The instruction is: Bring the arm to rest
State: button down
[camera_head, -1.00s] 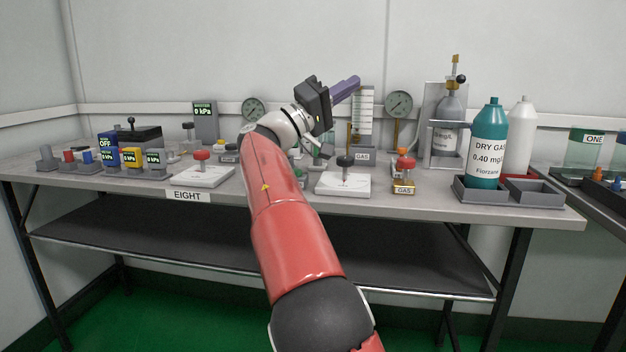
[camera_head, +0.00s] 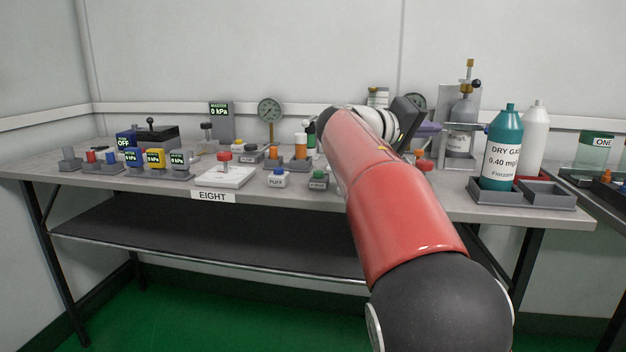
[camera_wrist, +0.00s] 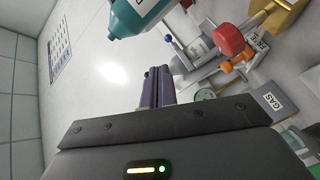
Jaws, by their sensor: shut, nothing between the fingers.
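My red arm reaches up from the lower right of the head view over the bench. My gripper (camera_head: 428,129) is at its far end, mostly hidden behind the dark wrist body, with a bit of its purple fingers showing. In the wrist view the two purple fingers of my gripper (camera_wrist: 158,84) lie side by side, shut with nothing between them. They point toward the pale wall and touch nothing that I can see. In the wrist view the teal gas bottle (camera_wrist: 128,18) is above and left of the fingers.
Small meters, a white base (camera_head: 224,178) and a gauge (camera_head: 270,110) fill the bench's left.

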jog(key=s+d+f+g+y+p, duration=0.1)
jog(key=s+d+f+y+p, duration=0.1)
jog(key=s+f+y, duration=0.4)
jog(key=s+d+f+y+p, duration=0.2)
jog(key=s+f, duration=0.2)
jog(key=s, duration=0.4)
jog(key=s+a+f+y+p, duration=0.1)
jog(key=s+a+f+y, duration=0.2)
jog(key=s, duration=0.7)
jog(key=s+a+f+y+p, duration=0.2)
jog(key=s+a+f+y, duration=0.2)
jog(key=s+a+f, duration=0.4)
jog(key=s+f, duration=0.1)
jog(key=s, duration=0.2)
jog(key=shift+a+g, duration=0.2)
jog(key=shift+g, duration=0.2)
